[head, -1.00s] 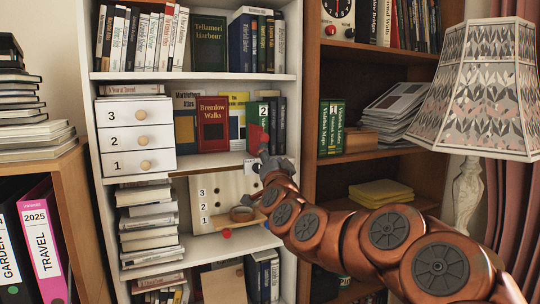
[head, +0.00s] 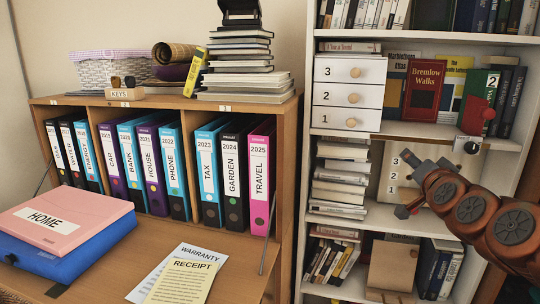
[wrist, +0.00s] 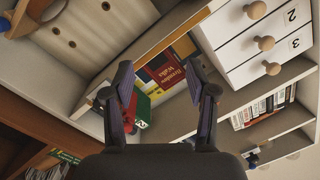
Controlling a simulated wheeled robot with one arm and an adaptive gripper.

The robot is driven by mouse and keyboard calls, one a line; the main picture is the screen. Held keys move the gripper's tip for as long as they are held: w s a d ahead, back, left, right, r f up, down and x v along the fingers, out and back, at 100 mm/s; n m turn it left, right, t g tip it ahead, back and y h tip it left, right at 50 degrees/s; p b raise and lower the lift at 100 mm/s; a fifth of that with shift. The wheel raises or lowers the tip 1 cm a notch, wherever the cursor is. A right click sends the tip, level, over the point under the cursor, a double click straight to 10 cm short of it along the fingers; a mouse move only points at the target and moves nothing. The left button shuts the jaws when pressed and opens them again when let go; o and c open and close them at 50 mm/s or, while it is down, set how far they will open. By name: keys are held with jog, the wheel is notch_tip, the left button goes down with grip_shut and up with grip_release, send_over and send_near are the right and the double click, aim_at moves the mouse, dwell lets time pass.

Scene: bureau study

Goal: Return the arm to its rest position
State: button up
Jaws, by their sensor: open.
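My gripper (head: 402,185) is at the right in the head view, its fingers spread apart and pointing left. It is empty and stands in front of the white bookcase, near the pale board (head: 390,172) marked with numbers. My copper-coloured arm runs from it to the lower right edge. In the wrist view my gripper (wrist: 160,85) also shows open, with nothing between the fingers. Beyond the fingers are a red book (wrist: 165,72), "Bremlow Walks", and a green book (wrist: 143,106).
The white bookcase (head: 310,150) holds a numbered drawer unit (head: 335,92), books and a red object (head: 475,115) before a green book. At left, a desk (head: 190,236) bears binders, a pink HOME folder (head: 85,215) and papers (head: 180,280). Some desk top is bare.

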jog(key=s+a+f+n+g+y, duration=0.3)
jog(key=s+a+f+g, duration=0.1)
jog(key=a+f, duration=0.45)
jog(key=s+a+f+n+g+y, duration=0.3)
jog(key=s+a+f, duration=0.1)
jog(key=a+f, duration=0.45)
jog(key=s+a+f+n+g, duration=0.1)
jog(key=s+a+f+g, duration=0.15)
jog(key=s, duration=0.45)
jog(key=s+a+f+n+g+h, duration=0.1)
jog(key=s+f+g, duration=0.3)
jog(key=s, duration=0.3)
jog(key=s+a+f+n+g, duration=0.1)
jog(key=s+f+g, duration=0.25)
jog(key=s, duration=0.35)
jog(key=s+d+g+h+p, duration=0.1)
jog(key=s+g, duration=0.2)
jog(key=s, duration=0.6)
notch_tip(320, 180, up, 22)
jog(key=s+t+p, duration=0.1)
jog(key=p, duration=1.9)
jog(key=shift+n+p, duration=0.4)
